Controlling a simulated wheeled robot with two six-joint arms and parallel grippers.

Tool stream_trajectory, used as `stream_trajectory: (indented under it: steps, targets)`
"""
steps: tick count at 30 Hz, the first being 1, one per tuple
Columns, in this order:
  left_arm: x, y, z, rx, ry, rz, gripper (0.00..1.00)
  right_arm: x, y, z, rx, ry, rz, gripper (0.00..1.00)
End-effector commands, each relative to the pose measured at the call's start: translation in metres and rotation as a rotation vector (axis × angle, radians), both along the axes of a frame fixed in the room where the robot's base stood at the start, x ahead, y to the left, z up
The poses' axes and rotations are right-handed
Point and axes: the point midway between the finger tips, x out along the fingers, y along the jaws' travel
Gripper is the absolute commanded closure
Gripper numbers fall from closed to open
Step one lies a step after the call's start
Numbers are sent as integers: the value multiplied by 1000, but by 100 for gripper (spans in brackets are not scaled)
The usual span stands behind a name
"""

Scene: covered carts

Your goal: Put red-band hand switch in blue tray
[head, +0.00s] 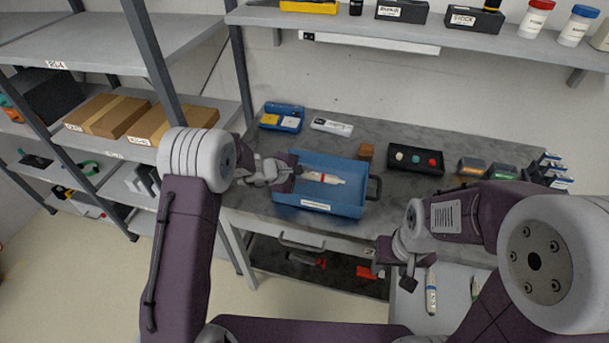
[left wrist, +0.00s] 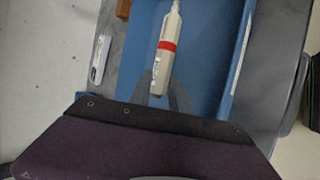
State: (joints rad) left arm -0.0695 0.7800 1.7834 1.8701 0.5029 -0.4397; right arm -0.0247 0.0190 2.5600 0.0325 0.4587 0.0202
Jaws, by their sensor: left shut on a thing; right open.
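The red-band hand switch (head: 324,178) is a pale, bottle-shaped piece with a red ring around it. It also shows in the left wrist view (left wrist: 168,30). My left gripper (head: 300,173) is shut on its near end, with the fingers in the wrist view (left wrist: 163,92) on either side of it. The switch is within the outline of the blue tray (head: 318,207); I cannot tell whether it touches the tray floor. The tray stands on the grey bench and also shows in the wrist view (left wrist: 205,15). My right gripper (head: 405,280) is open and empty, in front of the bench.
A black tray (head: 416,171) with coloured buttons and a small brown block (head: 366,152) stand right of and behind the blue tray. A blue case (head: 281,118) and a white device (head: 332,127) are at the back. A blue-banded piece (head: 431,294) lies lower right.

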Motion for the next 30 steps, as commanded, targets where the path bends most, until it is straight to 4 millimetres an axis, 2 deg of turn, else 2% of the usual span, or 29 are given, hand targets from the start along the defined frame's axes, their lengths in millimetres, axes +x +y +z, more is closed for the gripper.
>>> stream_trajectory:
  steps: [23,24,26,30]
  targets:
    - [0,0,-12,0,0,0,100,0,0,-19,0,0,0,51]
    - [0,0,-12,0,0,0,74,0,0,-19,0,0,0,51]
    - [0,0,-12,0,0,0,57,0,0,-19,0,0,0,51]
    - [0,0,-12,0,0,0,54,0,0,-19,0,0,0,51]
